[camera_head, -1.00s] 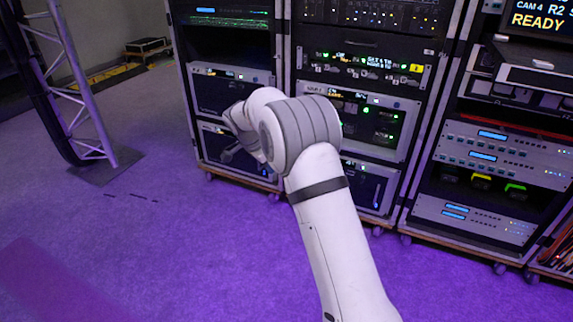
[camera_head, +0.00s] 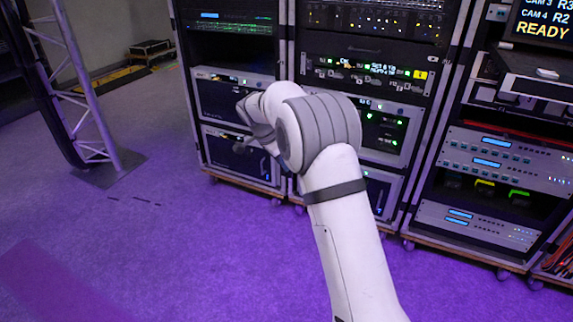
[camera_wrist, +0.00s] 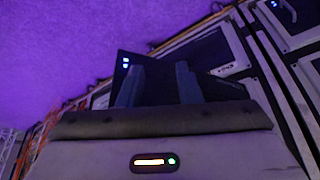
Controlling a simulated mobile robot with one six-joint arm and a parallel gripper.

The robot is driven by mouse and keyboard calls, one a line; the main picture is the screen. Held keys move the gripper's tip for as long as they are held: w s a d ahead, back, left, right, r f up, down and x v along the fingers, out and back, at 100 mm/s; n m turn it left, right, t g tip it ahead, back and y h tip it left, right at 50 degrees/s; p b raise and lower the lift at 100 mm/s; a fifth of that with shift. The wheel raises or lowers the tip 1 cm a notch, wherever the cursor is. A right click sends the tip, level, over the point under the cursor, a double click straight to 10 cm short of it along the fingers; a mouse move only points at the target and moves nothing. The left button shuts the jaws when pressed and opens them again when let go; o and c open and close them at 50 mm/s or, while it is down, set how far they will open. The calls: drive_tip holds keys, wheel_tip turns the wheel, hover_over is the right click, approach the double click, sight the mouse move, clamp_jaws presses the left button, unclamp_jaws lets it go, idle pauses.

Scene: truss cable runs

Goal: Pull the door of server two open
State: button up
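Two silver-framed server units with dark fronts stand one above the other low in the left rack: an upper unit (camera_head: 222,98) and a lower unit (camera_head: 221,151). I cannot read which is server two. My gripper (camera_head: 240,147) is low in front of the lower unit, partly hidden by my arm. In the wrist view my gripper's two fingers (camera_wrist: 160,84) stand apart, pointing at a dark panel (camera_wrist: 152,72) with small blue lights. That panel looks slanted against the rack frame; I cannot tell if it is ajar. No handle shows between the fingers.
A middle rack (camera_head: 372,65) adjoins on the right, with another rack (camera_head: 500,150) beyond it. A metal truss leg (camera_head: 85,110) stands at the left on its base plate. The purple floor (camera_head: 160,250) in front of the racks is clear.

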drive_tip(key=v, duration=0.3)
drive_tip(key=shift+s+r+p, duration=0.1)
drive_tip(key=shift+r+p, duration=0.25)
drive_tip(key=shift+p, duration=0.05)
drive_tip(key=shift+c, duration=0.3)
